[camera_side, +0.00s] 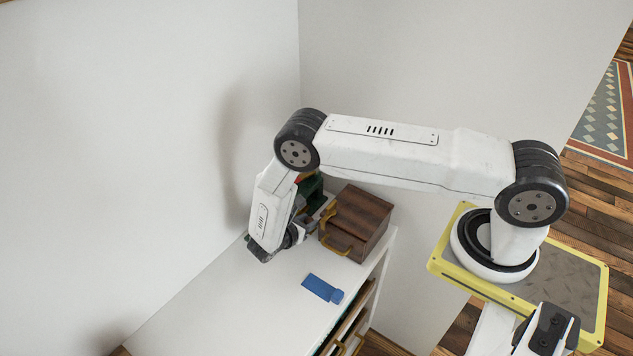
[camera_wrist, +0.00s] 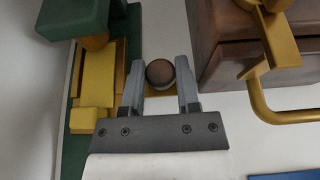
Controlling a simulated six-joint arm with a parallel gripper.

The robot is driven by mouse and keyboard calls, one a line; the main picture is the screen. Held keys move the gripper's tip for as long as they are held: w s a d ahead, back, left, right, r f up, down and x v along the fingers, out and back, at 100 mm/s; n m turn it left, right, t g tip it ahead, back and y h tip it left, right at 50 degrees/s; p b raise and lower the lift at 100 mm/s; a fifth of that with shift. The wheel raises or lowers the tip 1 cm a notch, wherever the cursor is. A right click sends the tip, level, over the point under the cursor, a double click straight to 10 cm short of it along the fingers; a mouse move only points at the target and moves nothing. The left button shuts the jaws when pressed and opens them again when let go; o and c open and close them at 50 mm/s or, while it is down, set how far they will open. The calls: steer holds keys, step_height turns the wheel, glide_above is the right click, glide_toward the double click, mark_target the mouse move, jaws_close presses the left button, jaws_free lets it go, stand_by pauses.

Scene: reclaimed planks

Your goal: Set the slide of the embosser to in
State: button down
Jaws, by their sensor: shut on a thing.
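The embosser has a dark green body (camera_wrist: 75,18) with yellow parts (camera_wrist: 97,75), at the left of the wrist view. In the side view its green body (camera_side: 312,190) shows partly behind my arm, near the wall corner. A round brown knob (camera_wrist: 159,71) sits to the right of the yellow parts, with a bit of yellow beneath it; I take it as the slide's knob. My gripper (camera_wrist: 160,80) is shut on this knob, one finger on each side. How far the slide is in or out is hard to tell.
A dark wooden box (camera_side: 362,215) with a gold handle (camera_side: 335,245) stands close to the right of my gripper; it also fills the upper right of the wrist view (camera_wrist: 225,50). A blue object (camera_side: 322,288) lies on the white cabinet top (camera_side: 225,310), whose front left is clear.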

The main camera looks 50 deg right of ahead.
steer(key=shift+d, duration=0.1)
steer(key=shift+d, duration=1.65)
steer(key=c, duration=0.6)
jaws_free()
steer(key=shift+a, duration=0.15)
steer(key=shift+v, duration=3.85)
steer(key=shift+r, duration=0.15)
